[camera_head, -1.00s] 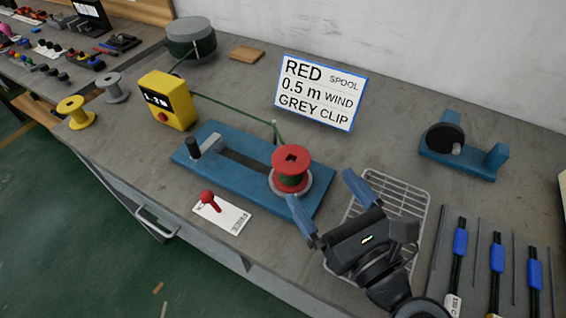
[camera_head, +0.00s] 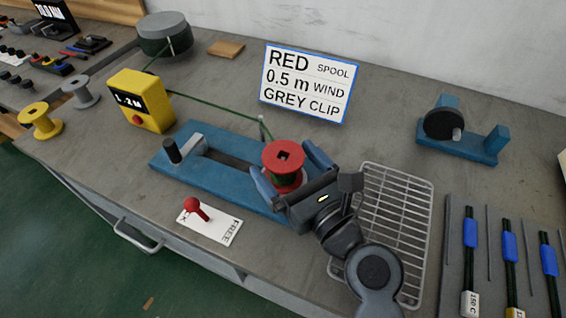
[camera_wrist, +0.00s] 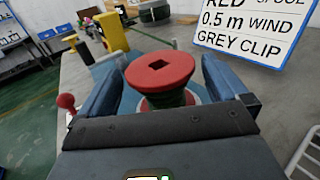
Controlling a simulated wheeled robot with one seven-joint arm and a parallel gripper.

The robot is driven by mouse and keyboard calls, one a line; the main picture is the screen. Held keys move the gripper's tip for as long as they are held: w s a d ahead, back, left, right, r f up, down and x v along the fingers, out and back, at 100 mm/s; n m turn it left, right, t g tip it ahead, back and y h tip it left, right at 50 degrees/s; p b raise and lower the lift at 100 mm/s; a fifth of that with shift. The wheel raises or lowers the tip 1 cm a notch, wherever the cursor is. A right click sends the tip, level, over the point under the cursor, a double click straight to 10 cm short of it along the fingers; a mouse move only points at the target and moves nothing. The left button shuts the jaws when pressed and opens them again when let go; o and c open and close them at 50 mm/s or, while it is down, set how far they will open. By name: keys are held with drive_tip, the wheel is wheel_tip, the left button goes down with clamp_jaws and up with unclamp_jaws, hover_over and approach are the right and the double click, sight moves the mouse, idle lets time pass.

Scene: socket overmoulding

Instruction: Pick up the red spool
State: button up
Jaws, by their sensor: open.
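The red spool (camera_head: 283,157) stands upright on the right end of the blue winding base (camera_head: 225,180), with green cord wound around its core. It has a square hole in its top flange. My gripper (camera_head: 290,170) is open, with one blue finger on each side of the spool. In the wrist view the red spool (camera_wrist: 160,72) sits between the two fingers, with a gap showing on each side. Green cord runs from the yellow meter (camera_head: 142,101) toward a thin post (camera_head: 263,128) behind the spool.
A red-knobbed lever on a white plate (camera_head: 210,220) is in front of the base. A wire rack (camera_head: 395,215) lies to the right. A sign (camera_head: 308,84) stands behind. A blue stand with a black disc (camera_head: 460,140) is at the right. Yellow (camera_head: 40,121) and grey (camera_head: 80,92) spools stand left.

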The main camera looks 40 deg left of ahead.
drive_tip(key=shift+x, duration=0.95)
drive_tip(key=c, duration=0.9)
